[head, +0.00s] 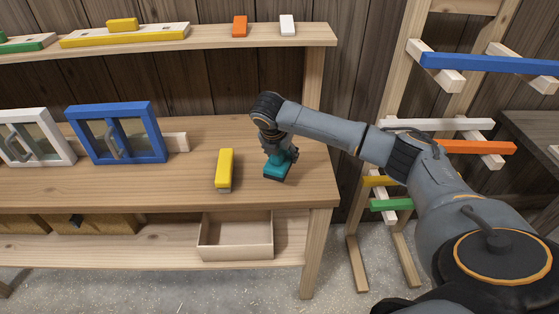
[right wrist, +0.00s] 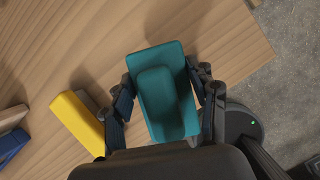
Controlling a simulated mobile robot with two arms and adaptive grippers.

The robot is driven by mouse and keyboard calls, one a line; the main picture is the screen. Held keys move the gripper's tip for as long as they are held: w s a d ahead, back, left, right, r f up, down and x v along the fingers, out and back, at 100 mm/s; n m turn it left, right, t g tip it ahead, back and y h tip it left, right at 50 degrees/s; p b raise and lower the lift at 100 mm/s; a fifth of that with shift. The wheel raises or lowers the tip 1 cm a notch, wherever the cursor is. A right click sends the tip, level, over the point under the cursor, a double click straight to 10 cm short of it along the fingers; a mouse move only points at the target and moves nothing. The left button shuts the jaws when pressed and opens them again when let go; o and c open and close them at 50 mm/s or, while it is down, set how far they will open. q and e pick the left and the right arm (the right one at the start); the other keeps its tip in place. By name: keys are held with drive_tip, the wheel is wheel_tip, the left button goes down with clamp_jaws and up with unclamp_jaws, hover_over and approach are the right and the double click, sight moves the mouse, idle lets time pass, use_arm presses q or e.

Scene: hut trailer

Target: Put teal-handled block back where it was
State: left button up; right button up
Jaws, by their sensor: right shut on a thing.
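The teal-handled block (head: 276,168) is at the right end of the wooden workbench (head: 190,192) in the head view. In the right wrist view the teal block (right wrist: 163,93) lies between the two fingers. My right gripper (head: 279,152) comes down on it from above and is shut on it. The block is at or very close to the bench top; I cannot tell whether it touches. My left gripper is not in view.
A yellow block (head: 224,168) stands just left of the teal block. Blue (head: 117,133) and white (head: 36,137) framed windows stand further left. An open box (head: 235,252) sits on the lower shelf. A rack with coloured bars (head: 480,62) stands right.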

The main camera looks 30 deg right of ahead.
drive_tip(key=w+f, duration=0.1)
drive_tip(key=w+d+f, duration=0.1)
drive_tip(key=f, duration=0.1)
drive_tip(key=shift+w, duration=0.2)
drive_tip(key=shift+w+f+p, duration=0.15)
drive_tip(key=shift+f+p, duration=0.1)
drive_tip(key=shift+p, duration=0.05)
wheel_tip(320, 180, down, 2)
drive_tip(key=shift+f+p, duration=0.15)
drive_tip(key=shift+p, duration=0.35)
drive_tip(key=shift+f, duration=0.25)
drive_tip(key=o, duration=1)
drive_tip(key=shift+r, duration=0.1)
drive_tip(key=b+v, duration=0.1)
drive_tip(key=v, duration=1.1)
